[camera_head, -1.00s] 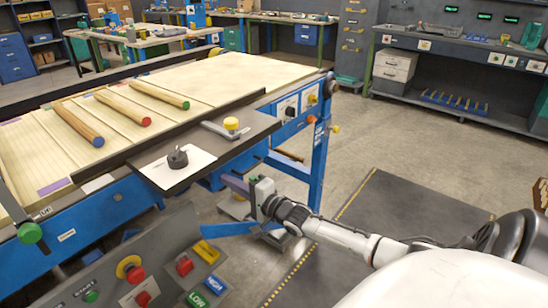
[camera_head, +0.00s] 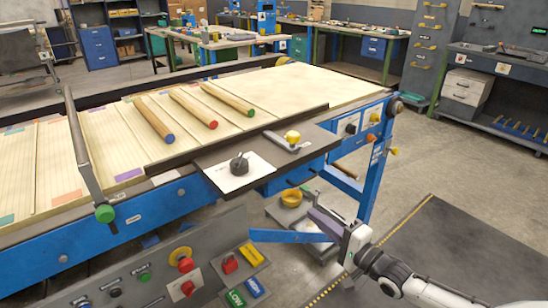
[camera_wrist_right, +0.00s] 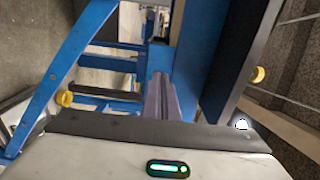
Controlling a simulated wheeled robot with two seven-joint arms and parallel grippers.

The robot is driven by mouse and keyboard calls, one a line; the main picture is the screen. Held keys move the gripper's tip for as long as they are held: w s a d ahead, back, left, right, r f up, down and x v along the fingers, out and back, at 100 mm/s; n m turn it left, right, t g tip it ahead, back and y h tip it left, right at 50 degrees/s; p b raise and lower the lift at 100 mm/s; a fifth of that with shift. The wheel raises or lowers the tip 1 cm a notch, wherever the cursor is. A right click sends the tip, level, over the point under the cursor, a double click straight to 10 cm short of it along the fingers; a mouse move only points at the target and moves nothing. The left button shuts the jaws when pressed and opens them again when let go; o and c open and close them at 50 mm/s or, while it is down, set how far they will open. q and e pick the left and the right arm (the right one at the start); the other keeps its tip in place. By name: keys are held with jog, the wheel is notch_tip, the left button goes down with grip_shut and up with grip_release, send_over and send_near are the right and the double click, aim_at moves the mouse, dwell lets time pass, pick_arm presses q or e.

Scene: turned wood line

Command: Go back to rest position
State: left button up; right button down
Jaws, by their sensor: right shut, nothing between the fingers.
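My right gripper (camera_head: 318,219) is at the lower right of the head view, low beside the blue end frame of the conveyor table (camera_head: 376,150). Its purple-grey fingers are together with nothing between them. They also show as a pair side by side in the right wrist view (camera_wrist_right: 160,98), pointing toward blue frame bars. No contact with the frame can be made out. My left gripper is not in view.
Dowels with blue (camera_head: 154,117), red (camera_head: 194,107) and green (camera_head: 228,99) ends lie on the table. A dark shelf (camera_head: 325,143) carries a black knob (camera_head: 239,163). The button panel (camera_head: 140,275) stands in front. Bare floor (camera_head: 450,170) lies to the right.

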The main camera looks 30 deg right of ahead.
jog(key=s+a+f+n+g, duration=0.4)
jog(key=s+a+f+n, duration=0.5)
jog(key=a, duration=0.3)
jog(key=s+a+f+n+g, duration=0.5)
jog(key=s+a+f+n, duration=0.4)
jog(key=a, duration=0.4)
jog(key=s+n, duration=0.1)
jog(key=s, duration=0.1)
jog(key=shift+s+a+f+g+y, duration=0.15)
jog(key=shift+s+f+g+y, duration=0.15)
jog(key=shift+s+y, duration=0.1)
jog(key=shift+a, duration=0.1)
